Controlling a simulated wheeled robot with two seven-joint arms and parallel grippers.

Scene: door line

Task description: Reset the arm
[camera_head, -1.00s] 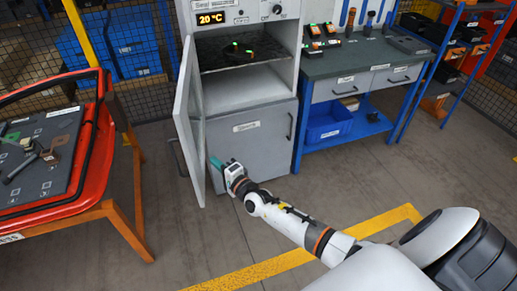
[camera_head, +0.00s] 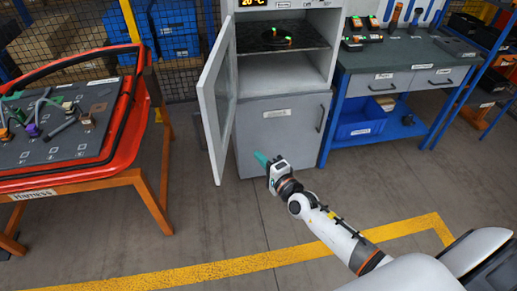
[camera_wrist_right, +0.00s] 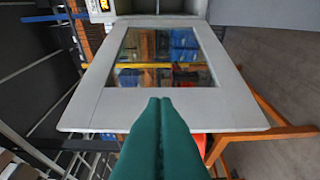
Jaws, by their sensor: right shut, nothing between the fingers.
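My right arm reaches in from the lower right of the head view. Its gripper (camera_head: 261,159) has teal fingers and is in front of the grey cabinet (camera_head: 283,130). In the right wrist view the two teal fingers (camera_wrist_right: 160,104) lie together, shut, with nothing between them. Beyond them is the open cabinet door (camera_wrist_right: 92,98) with its window. In the head view this door (camera_head: 215,105) stands open to the left of the gripper. My left gripper is not in view.
A workbench (camera_head: 420,62) with drawers and a blue bin (camera_head: 362,122) is at the right. Dark items with green lights lie on the cabinet's upper shelf (camera_head: 255,47). The floor in front is clear.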

